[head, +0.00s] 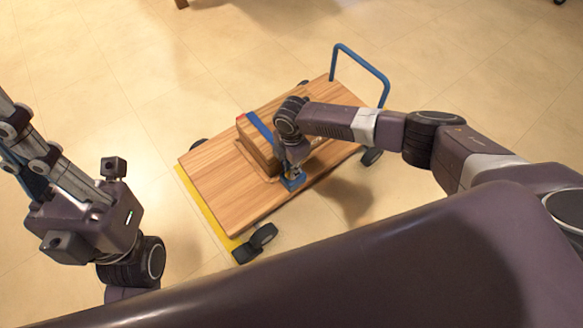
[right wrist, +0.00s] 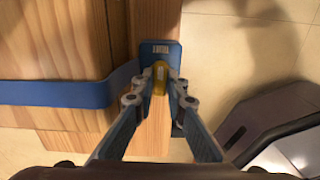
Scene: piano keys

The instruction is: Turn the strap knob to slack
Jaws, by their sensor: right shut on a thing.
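The strap knob (right wrist: 159,78) is a small yellow piece in front of a blue plate with a pale label (right wrist: 160,48), at the edge of a wooden cart deck. My right gripper (right wrist: 160,82) is shut on the knob, one finger on each side. In the head view my right gripper (head: 293,174) reaches down to the blue plate (head: 292,185); the knob is hidden there. A blue strap (head: 258,127) crosses a wooden box (head: 258,150) and also shows in the right wrist view (right wrist: 60,93). My left gripper (head: 20,140) is at the left edge, fingertips cut off, away from the cart.
The wooden cart (head: 215,185) has a blue push handle (head: 362,65) at its far right end and dark wheels. A yellow strip (head: 205,210) runs along its left edge. The tiled floor (head: 110,80) around it is mostly clear.

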